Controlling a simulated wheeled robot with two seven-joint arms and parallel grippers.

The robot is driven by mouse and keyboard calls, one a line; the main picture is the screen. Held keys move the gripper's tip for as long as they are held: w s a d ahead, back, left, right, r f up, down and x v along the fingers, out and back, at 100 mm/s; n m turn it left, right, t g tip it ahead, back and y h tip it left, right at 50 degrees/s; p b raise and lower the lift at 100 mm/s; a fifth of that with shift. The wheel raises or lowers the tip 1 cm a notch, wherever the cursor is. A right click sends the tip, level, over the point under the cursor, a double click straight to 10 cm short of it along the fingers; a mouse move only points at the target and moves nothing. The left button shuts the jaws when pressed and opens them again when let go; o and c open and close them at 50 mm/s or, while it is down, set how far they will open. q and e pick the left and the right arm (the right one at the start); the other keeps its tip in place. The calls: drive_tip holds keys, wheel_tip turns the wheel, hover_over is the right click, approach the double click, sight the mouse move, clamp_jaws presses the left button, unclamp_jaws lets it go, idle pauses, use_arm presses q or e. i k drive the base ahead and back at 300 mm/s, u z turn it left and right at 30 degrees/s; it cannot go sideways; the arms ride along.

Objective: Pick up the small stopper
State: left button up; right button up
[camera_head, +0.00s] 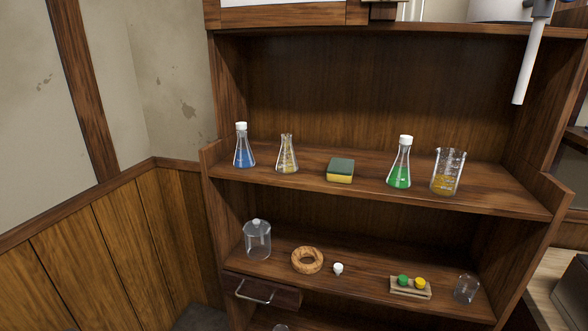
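A small white stopper (338,269) sits on the lower shelf (365,285), right of a cork ring (307,260). On the upper shelf, a flask of blue liquid (244,153) and a flask of green liquid (400,170) each have a white stopper in the neck. A flask with yellowish contents (287,157) has no stopper. Neither of my grippers is in view.
A sponge (340,171) and a beaker (446,176) share the upper shelf. The lower shelf also holds a lidded glass jar (257,241), a small block with green and yellow stoppers (410,288) and a small glass vessel (466,289). A white rod (526,65) hangs at upper right.

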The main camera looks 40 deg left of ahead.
sight(338, 267)
drive_tip(key=z, duration=0.35)
drive_tip(key=i, duration=0.9)
drive_tip(key=u, duration=0.35)
